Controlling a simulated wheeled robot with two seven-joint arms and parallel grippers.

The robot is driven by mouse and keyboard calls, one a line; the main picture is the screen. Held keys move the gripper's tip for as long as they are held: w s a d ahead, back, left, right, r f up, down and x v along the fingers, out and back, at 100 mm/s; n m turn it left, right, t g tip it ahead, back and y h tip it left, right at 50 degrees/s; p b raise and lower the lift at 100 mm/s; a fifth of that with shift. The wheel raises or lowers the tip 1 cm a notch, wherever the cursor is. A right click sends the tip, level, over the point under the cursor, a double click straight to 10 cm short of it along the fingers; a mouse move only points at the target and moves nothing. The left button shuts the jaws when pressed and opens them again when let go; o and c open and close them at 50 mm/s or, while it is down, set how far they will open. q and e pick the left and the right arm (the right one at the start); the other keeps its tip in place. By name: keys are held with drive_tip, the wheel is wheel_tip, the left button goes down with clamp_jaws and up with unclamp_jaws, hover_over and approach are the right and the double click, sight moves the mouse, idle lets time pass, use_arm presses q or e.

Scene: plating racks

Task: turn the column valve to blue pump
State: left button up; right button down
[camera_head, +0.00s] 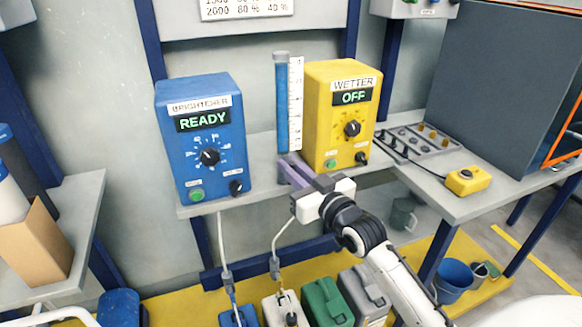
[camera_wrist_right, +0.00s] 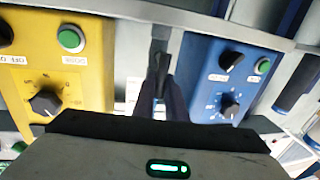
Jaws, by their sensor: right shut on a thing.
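The blue pump (camera_head: 205,140), labelled BRIGHTENER, shows READY; it also shows in the right wrist view (camera_wrist_right: 205,75). The yellow pump (camera_head: 340,115), labelled WETTER, shows OFF and also appears in the right wrist view (camera_wrist_right: 65,85). The column (camera_head: 282,100), filled with blue, stands between the pumps beside a white scale. My right gripper (camera_head: 292,170) is at the column's foot. In the right wrist view its fingers are shut on the black valve handle (camera_wrist_right: 160,65). In the head view the gripper hides the valve, so its pointing direction is unclear. My left gripper is out of view.
A yellow box with a button (camera_head: 466,180) and a grey tray of small parts (camera_head: 420,140) lie on the right bench. Blue (camera_head: 240,316) and green (camera_head: 326,300) containers stand below the shelf. A blue bucket (camera_head: 452,280) stands at lower right.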

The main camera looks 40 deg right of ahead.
drive_tip(key=shift+d+m, duration=0.15)
drive_tip(key=shift+m, duration=0.15)
drive_tip(key=shift+d+m+p, duration=0.15)
drive_tip(key=shift+m+p, duration=0.3)
drive_tip(key=shift+m, duration=0.15)
drive_tip(key=shift+s+d+f+m+t+h+p, duration=0.15)
drive_tip(key=shift+d+f+m+t+h, duration=0.2)
drive_tip(key=shift+m, duration=1.4)
drive_tip(key=shift+s+d+f+m+t+h+p, duration=0.1)
drive_tip(key=shift+d+f+m+t+h+p, duration=0.25)
drive_tip(key=shift+m, duration=1.45)
drive_tip(key=shift+s+d+f+m+t+h, duration=0.15)
drive_tip(key=shift+d+m, duration=0.35)
drive_tip(key=shift+m, duration=1.25)
drive_tip(key=c, duration=1.8)
unclamp_jaws()
